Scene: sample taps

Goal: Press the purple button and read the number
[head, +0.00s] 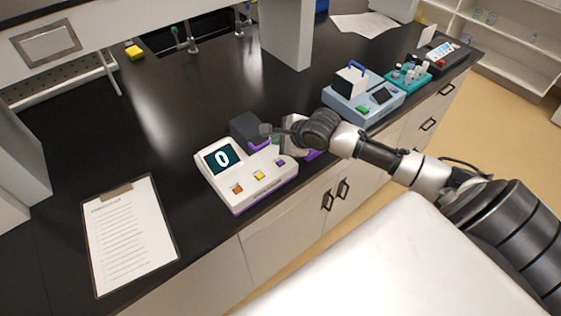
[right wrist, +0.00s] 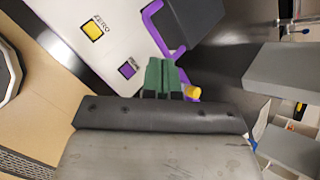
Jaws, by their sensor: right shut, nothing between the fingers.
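The white device (head: 262,187) stands on the black bench, and its screen (head: 222,157) reads 0. Its front has an orange button (head: 237,188), a yellow button (head: 259,175) and a purple button (head: 281,162). In the right wrist view the purple button (right wrist: 127,70) sits just left of my green fingertips. The yellow button (right wrist: 93,31), labelled ZERO, is farther up left. My right gripper (right wrist: 163,80) is shut and empty, above the device beside the purple button; contact with it is not visible. My left gripper is not in view.
A dark block with a purple loop (head: 259,145) is at the device's back. A clipboard (head: 130,235) lies at the left. A blue-grey instrument (head: 366,105) and a teal rack (head: 408,77) stand to the right. The bench behind the device is mostly clear.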

